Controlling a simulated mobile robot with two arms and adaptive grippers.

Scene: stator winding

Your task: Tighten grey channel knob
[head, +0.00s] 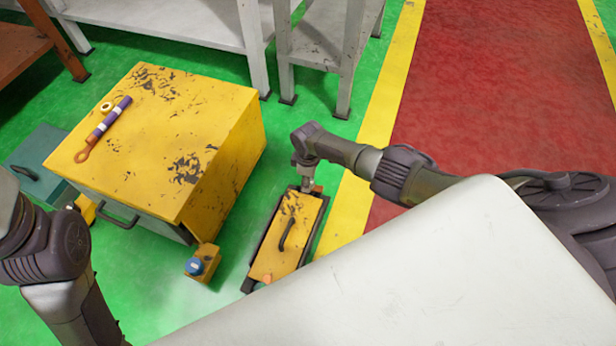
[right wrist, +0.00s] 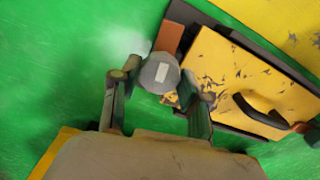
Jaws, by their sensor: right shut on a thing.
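The grey knob (right wrist: 160,73), round with a pale rectangular mark on its face, shows in the right wrist view between the two fingers of my right gripper (right wrist: 158,82). The gripper is shut on it. In the head view my right gripper (head: 305,181) points down at the far end of a low yellow box with a black handle (head: 273,262). That box also shows in the right wrist view (right wrist: 225,68). In the head view the gripper largely hides the knob. My left arm shows at the left edge, but its gripper is out of view.
A small yellow box with a blue knob (head: 195,267) stands left of the low box. A large yellow cabinet (head: 190,100) stands farther left, with a purple-and-white tool (head: 108,120) and a ring (head: 106,106) on top. Grey tables (head: 180,22) stand behind.

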